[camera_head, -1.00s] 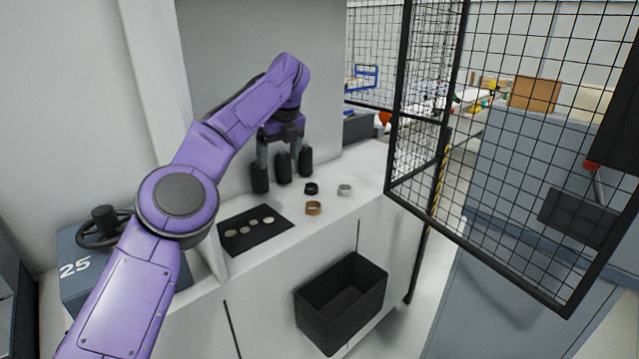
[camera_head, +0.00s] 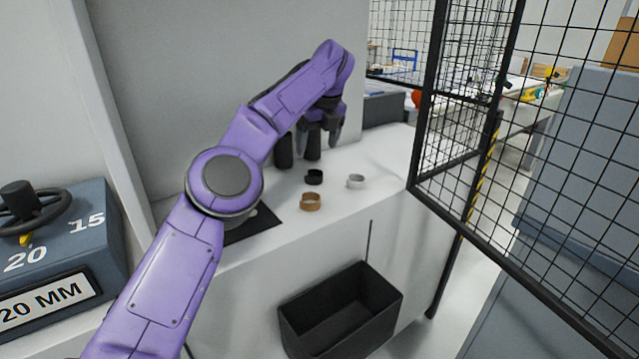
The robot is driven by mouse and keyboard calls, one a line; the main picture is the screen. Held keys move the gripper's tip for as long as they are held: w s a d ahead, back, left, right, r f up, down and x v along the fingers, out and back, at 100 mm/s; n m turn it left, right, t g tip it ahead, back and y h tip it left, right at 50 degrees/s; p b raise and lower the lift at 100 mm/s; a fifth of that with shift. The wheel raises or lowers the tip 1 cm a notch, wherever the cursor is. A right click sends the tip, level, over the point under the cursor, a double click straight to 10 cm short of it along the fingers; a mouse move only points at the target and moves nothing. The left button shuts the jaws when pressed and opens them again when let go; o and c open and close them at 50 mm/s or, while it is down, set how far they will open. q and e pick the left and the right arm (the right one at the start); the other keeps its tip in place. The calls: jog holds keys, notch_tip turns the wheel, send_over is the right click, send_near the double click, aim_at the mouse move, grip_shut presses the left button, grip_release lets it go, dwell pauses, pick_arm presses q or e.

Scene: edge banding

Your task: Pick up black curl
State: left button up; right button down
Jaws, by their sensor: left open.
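The black curl (camera_head: 314,177), a small dark ring, sits on the white counter (camera_head: 385,160), behind a brown curl (camera_head: 310,201) and left of a white curl (camera_head: 356,181). My left gripper (camera_head: 319,146) is open and points down. In the picture it is just above the black curl and appears apart from it; the exact height gap is hard to tell. Its jaws look empty. My right gripper is out of view.
Dark upright cylinders (camera_head: 283,152) stand behind the curls, partly hidden by my gripper. A black mat (camera_head: 262,222) lies at left behind my arm. A black bin (camera_head: 340,318) is below the counter's front. A black mesh fence (camera_head: 425,140) stands at right.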

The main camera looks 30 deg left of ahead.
pick_arm(q)
jog(key=x, duration=0.7)
jog(key=w+b+x, duration=0.1)
jog(key=x, duration=0.2)
jog(key=shift+w+f, duration=0.1)
jog(key=shift+f, duration=0.05)
jog(key=c, duration=1.1)
